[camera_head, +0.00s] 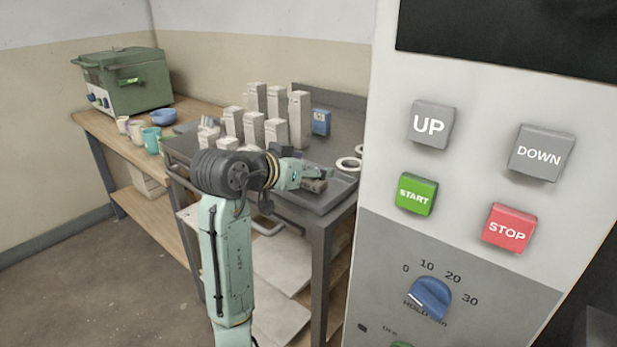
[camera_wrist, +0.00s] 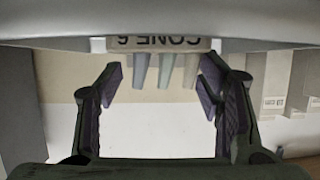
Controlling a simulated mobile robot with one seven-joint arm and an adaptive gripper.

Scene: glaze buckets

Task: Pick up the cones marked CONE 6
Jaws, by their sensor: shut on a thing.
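The cone pack marked CONE 6 (camera_wrist: 160,43) shows upside down at the top of the wrist view. Its label bar is beige, and several pale slanted cones (camera_wrist: 164,72) stand out from it between my fingers. My gripper (camera_wrist: 160,88) is shut on this pack, with one finger at each side of the cones. In the head view my gripper (camera_head: 322,174) is low over the right part of the grey metal cart (camera_head: 335,197). A small brownish block (camera_head: 314,186) shows at its fingertips. Whether the pack touches the cart top is unclear.
Pale upright posts (camera_head: 277,103) and a blue box (camera_head: 321,122) stand behind my gripper. White rings (camera_head: 349,163) lie at its right. Mugs (camera_head: 152,140), a blue bowl (camera_head: 163,116) and a green kiln (camera_head: 122,82) are on the wooden bench. A control panel (camera_head: 470,185) fills the right.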

